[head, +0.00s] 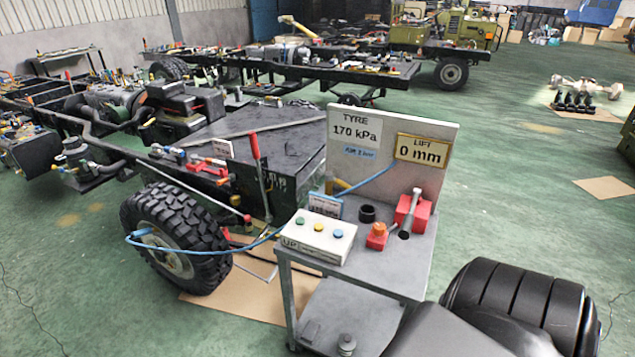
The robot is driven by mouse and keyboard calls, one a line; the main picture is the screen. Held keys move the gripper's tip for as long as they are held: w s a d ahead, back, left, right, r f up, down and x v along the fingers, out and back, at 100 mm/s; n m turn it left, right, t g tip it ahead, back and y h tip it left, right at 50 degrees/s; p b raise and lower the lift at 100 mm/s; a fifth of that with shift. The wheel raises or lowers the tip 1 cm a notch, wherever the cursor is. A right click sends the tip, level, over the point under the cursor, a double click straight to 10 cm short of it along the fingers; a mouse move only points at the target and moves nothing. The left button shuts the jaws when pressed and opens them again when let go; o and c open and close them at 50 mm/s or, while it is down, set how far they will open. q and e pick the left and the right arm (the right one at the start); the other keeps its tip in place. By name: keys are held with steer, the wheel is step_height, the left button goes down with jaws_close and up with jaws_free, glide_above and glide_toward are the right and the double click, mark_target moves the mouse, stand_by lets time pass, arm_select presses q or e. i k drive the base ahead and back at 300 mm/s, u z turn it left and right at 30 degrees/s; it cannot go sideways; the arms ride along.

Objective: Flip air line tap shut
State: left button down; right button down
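A blue air line (230,251) runs from the hub of the black tyre (182,238) across to the upright board (437,187) on a grey trolley. The board reads TYRE 170 kPa, a small label with AIR on it, and LIFT 0 mm. A small yellow lever-like part (343,184) shows beside the hose at the board's left edge. It may be the tap; I cannot tell its setting. Neither of my grippers is in view.
The trolley top (385,268) holds a white button box (319,237), a red-orange button block (377,237), a black ring (367,213) and a red box (413,212) with a grey handle. A red-handled lever (255,147) stands behind.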

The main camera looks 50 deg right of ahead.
mark_target(328, 176)
steer(key=u, duration=0.25)
steer(key=i, duration=0.75)
steer(key=z, duration=0.65)
steer(key=i, duration=0.6)
steer(key=z, duration=0.75)
